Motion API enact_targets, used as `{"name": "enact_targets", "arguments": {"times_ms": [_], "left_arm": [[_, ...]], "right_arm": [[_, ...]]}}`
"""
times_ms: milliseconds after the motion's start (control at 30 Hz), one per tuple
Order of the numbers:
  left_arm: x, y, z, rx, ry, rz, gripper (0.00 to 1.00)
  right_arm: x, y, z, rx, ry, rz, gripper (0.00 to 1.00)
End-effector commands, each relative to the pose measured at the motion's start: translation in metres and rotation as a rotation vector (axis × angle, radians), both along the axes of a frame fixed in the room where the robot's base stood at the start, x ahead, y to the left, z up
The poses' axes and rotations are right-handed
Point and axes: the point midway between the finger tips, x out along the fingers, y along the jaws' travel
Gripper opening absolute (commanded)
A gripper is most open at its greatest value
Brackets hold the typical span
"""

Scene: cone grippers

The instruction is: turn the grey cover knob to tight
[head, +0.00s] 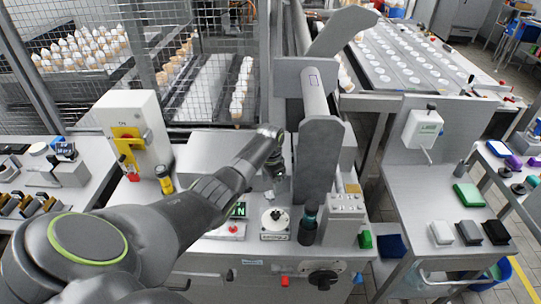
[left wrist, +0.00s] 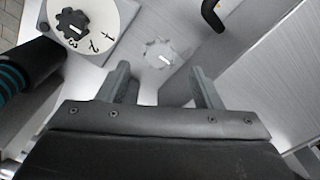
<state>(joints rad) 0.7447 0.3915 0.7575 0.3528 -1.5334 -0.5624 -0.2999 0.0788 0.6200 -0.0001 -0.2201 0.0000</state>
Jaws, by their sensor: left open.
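The grey cover knob (left wrist: 160,54) shows in the left wrist view as a lobed grey disc with a short white mark, on a pale grey surface. My left gripper (left wrist: 160,78) is open, with one finger on each side below the knob in the picture. The fingers look apart from the knob, and nothing is between them. In the head view my left gripper (head: 271,167) points down over the bench, just behind the white dial; I cannot make out the knob clearly there. My right gripper is not in view.
A black knob on a white numbered dial (left wrist: 73,22) sits close to the grey knob. A dark bottle with teal bands (head: 308,225) stands to its right in the head view. A tall grey upright (head: 318,160) rises right of my gripper. A green display (head: 238,210) is at left.

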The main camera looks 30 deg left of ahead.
Motion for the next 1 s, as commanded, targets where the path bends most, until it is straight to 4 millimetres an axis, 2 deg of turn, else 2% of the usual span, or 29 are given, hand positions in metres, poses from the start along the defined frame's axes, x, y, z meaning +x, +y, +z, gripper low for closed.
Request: {"name": "enact_targets", "arguments": {"times_ms": [500, 700, 1000], "left_arm": [[0.000, 0.000, 0.104, 0.002, -0.003, -0.002, 0.59], [0.000, 0.000, 0.124, 0.001, 0.000, 0.000, 0.59], [0.000, 0.000, 0.128, 0.000, 0.000, 0.000, 0.59]], "right_arm": [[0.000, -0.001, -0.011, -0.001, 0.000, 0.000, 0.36], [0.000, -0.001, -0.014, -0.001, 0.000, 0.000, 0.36], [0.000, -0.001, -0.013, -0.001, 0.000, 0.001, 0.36]]}}
